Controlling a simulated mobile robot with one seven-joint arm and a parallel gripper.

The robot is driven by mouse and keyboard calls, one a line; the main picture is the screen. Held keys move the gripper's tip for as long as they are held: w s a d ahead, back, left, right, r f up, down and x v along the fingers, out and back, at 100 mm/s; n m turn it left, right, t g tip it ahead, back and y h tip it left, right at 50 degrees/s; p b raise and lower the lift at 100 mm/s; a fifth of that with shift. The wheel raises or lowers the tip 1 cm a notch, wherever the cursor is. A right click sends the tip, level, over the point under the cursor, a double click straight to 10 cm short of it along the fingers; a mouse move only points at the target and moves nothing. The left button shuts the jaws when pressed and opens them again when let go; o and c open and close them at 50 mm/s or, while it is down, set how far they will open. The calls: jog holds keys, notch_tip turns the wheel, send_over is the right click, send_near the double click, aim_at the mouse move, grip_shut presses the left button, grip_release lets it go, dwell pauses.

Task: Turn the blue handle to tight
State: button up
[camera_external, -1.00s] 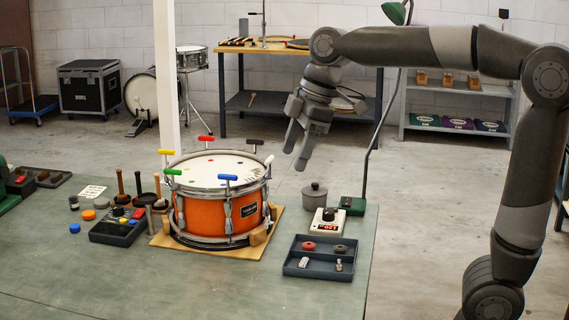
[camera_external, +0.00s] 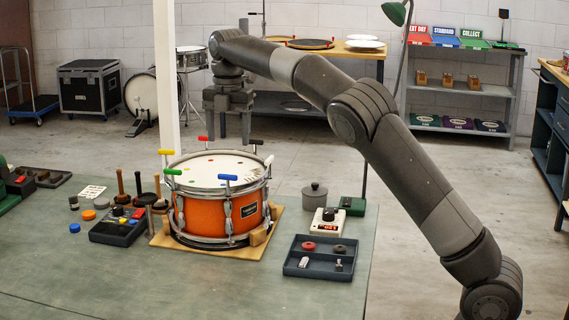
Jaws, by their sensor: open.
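The blue handle (camera_external: 227,177) is a small T-shaped key at the front rim of the orange drum (camera_external: 208,218). The drum sits on a tan board on the bench. Yellow, green, red, black and white handles stand at other places around the rim. My gripper (camera_external: 234,138) is open and empty, pointing down above the back of the drum, behind the blue handle in the picture. It appears apart from every handle. Its lower tips are near the black handle (camera_external: 256,142) and red handle (camera_external: 205,138) in the picture; the exact gap cannot be told.
A dark tray (camera_external: 320,272) with small parts, a white device with a knob (camera_external: 328,223) and a grey pot (camera_external: 314,196) stand right of the drum. Mallets and a dark control box (camera_external: 118,228) stand left. The front of the bench (camera_external: 120,285) is clear.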

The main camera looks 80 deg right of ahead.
aim_at(228, 175)
jog(key=shift+w+d+f+n, duration=0.2)
jog(key=shift+w+f+n, duration=0.2)
jog(key=shift+f, duration=0.35)
notch_tip(228, 175, down, 10)
jog(key=c, duration=1)
jog(key=shift+o, duration=0.2)
jog(key=shift+m, duration=0.4)
